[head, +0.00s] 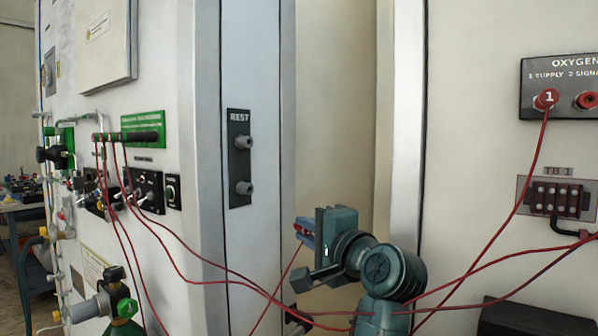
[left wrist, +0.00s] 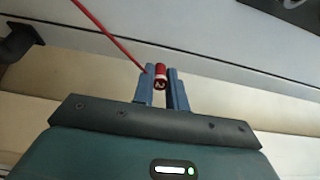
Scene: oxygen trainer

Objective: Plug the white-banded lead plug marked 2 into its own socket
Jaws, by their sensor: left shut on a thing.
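My left gripper (head: 304,234) is in the lower middle of the head view, pointing left, away from the oxygen panel. In the left wrist view its blue fingers (left wrist: 161,88) are shut on a red plug (left wrist: 160,69) with a white band and a dark mark that looks like a 2. A red lead (left wrist: 108,35) runs up and left from near the plug. The black oxygen panel (head: 565,74) is at the upper right. A red plug marked 1 (head: 546,99) sits in its left socket. The red second socket (head: 587,101) looks empty and is cut by the picture edge. My right gripper is not in view.
A REST plate (head: 238,158) with two grey holders is on the post left of my gripper. Terminal block TB1 (head: 556,198) is below the oxygen panel. Several red leads (head: 250,284) hang across the lower view, passing near my arm. A green-valved rig stands at left.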

